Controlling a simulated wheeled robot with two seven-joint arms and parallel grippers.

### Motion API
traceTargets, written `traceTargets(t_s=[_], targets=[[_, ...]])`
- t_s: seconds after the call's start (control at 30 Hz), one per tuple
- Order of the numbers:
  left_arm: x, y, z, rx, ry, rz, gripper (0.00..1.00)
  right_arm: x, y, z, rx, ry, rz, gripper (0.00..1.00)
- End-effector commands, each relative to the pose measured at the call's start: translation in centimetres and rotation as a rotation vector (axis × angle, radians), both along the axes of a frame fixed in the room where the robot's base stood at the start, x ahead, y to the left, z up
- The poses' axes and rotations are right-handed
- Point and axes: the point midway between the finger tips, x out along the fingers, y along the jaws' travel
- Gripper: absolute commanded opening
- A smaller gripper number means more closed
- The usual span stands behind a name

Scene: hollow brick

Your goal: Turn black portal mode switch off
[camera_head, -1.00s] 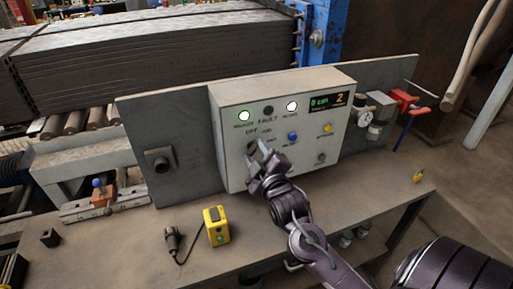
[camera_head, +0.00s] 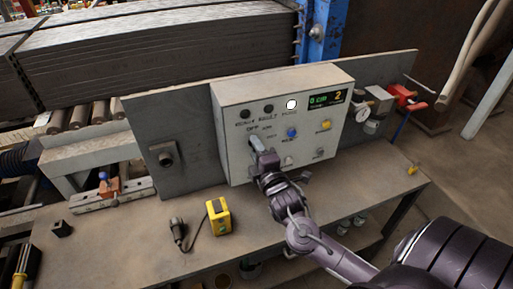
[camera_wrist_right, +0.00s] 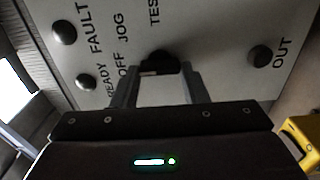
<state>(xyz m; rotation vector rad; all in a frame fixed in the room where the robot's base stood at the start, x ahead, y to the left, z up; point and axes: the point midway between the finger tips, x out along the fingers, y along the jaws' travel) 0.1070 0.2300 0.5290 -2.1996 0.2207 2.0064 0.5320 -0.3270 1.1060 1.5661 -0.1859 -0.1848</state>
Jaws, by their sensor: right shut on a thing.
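The grey control box (camera_head: 237,164) stands upright on the bench against a metal plate. Its black mode switch (camera_wrist_right: 158,61) shows in the right wrist view, near the labels OFF, JOG and TEST. My right gripper (camera_head: 258,146) reaches the box front from below, and its fingers hide the switch in the head view. In the wrist view the gripper (camera_wrist_right: 160,78) has its two fingers on either side of the switch, shut on it. I cannot tell exactly where the switch points. The left lamp (camera_head: 244,114) is dark and the right lamp (camera_head: 291,104) is lit white. My left gripper is out of view.
A blue button (camera_head: 291,132) and a yellow button (camera_head: 324,125) sit right of the switch. A yellow box (camera_head: 219,217) with a cabled black plug (camera_head: 178,231) lies on the bench. A gauge (camera_head: 361,115) and red clamp (camera_head: 402,96) are at right. The bench front is mostly clear.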

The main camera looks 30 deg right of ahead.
Motion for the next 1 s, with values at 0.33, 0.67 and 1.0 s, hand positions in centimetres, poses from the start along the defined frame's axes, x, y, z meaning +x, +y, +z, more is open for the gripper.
traceTargets(t_s=[0.33, 0.67, 1.0], targets=[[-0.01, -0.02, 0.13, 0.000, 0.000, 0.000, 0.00, 0.02, 0.03, -0.02, -0.020, 0.005, 0.001, 0.17], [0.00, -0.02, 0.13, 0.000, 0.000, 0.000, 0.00, 0.01, 0.02, -0.03, -0.019, 0.005, 0.001, 0.60], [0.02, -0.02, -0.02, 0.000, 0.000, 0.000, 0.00, -0.24, 0.08, -0.13, -0.018, 0.005, 0.001, 0.62]])
